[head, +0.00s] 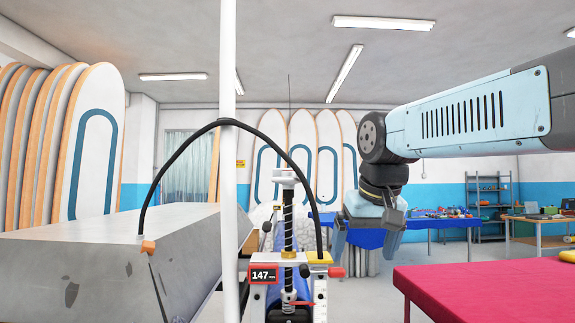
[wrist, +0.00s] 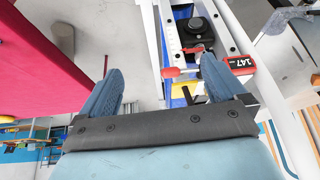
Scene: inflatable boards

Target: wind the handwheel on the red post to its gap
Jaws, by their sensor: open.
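A gauge frame (head: 290,268) with an upright black threaded screw (head: 288,225) stands at the centre of the head view. Its red-framed display (head: 264,275) reads 147; the display also shows in the wrist view (wrist: 239,64). Red parts show on the frame (head: 336,272), but I cannot tell which is the red post. A round black knob (wrist: 194,27) shows in the wrist view; I cannot tell whether it is the handwheel. My gripper (head: 365,245) hangs right of the screw, open and empty.
A white pole (head: 228,120) and a black hose arch (head: 185,140) stand close left of the screw. A grey block (head: 90,260) fills the left. A red table (head: 500,290) is at the right. Boards (head: 90,140) lean at the back left.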

